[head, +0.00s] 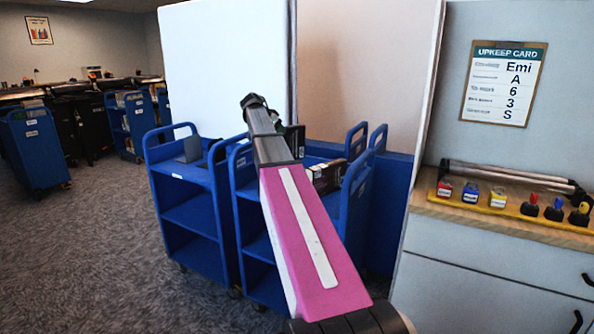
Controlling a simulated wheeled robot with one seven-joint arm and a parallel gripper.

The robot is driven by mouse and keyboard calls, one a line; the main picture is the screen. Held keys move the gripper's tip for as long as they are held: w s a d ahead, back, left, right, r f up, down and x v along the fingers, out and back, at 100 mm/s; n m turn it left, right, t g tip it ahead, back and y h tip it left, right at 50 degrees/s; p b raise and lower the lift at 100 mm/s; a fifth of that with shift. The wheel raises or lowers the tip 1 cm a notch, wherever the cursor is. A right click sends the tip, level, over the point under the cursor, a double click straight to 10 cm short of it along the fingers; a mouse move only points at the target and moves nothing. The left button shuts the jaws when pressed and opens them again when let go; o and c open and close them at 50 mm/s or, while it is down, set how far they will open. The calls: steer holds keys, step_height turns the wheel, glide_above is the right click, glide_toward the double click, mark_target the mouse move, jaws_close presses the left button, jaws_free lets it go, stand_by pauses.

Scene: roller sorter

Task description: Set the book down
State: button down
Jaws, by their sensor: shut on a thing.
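My arm reaches forward from the bottom middle over the blue carts. Its pink link and dark joint hide what lies behind them, and I cannot make out my gripper's fingers. A dark, greenish-edged object (294,139) shows just right of the arm, above the cart; I cannot tell whether it is a held book. A few dark books (327,178) stand on the top shelf of the nearer blue cart (357,196), right of the arm. A grey book-like block (191,149) sits on the top of the left blue cart (197,217).
A white partition (222,60) stands behind the carts. At right, a wooden counter (520,226) holds a yellow tray (517,209) with colored blocks and stamps, below an upkeep card (503,84). Carpet at left is open, with more blue carts (36,145) beyond.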

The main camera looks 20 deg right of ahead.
step_height(320, 180, down, 9)
stand_by(0.5)
steer(key=shift+f, duration=0.1)
steer(key=c, duration=0.8)
jaws_free()
steer(key=v, duration=1.2)
